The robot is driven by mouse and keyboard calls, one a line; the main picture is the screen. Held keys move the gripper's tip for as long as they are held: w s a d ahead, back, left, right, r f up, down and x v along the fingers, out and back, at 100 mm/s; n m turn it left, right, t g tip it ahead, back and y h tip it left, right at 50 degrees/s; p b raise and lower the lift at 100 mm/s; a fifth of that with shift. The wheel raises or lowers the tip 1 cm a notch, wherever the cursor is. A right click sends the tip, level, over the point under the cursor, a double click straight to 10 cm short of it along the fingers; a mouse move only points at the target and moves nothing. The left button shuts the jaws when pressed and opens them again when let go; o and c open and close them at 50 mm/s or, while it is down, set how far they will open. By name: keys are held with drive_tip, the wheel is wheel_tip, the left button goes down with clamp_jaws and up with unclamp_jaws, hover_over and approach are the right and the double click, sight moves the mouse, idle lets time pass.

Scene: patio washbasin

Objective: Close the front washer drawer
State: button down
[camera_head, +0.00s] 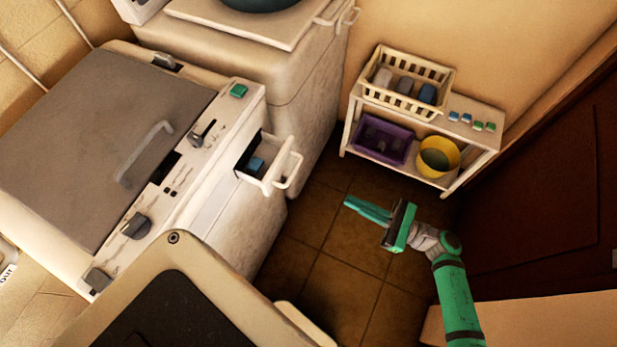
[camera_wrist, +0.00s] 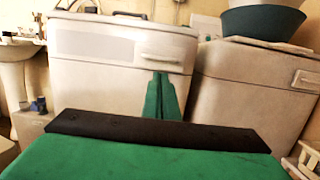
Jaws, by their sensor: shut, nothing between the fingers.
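The front washer (camera_head: 228,185) is white, with a control panel of knobs along its top edge. Its small white drawer (camera_head: 283,170) stands pulled out of the front, with a handle on its face and a blue item (camera_head: 256,164) inside. My green gripper (camera_head: 347,203) is shut and empty, in the air to the right of the drawer and apart from it, with its fingers pointing toward the washer. In the wrist view the shut fingers (camera_wrist: 161,76) show just below the drawer's handle (camera_wrist: 162,59); how far apart they are cannot be told there.
A second white machine (camera_head: 308,70) stands behind the washer with a dark green basin (camera_head: 262,3) on top. A white shelf (camera_head: 478,140) with a crate (camera_head: 446,72), a purple basket (camera_head: 365,150) and a yellow bucket (camera_head: 454,152) stands at the wall. Tiled floor (camera_head: 345,285) between is clear.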

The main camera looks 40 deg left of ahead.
drive_tip(key=x, duration=1.4)
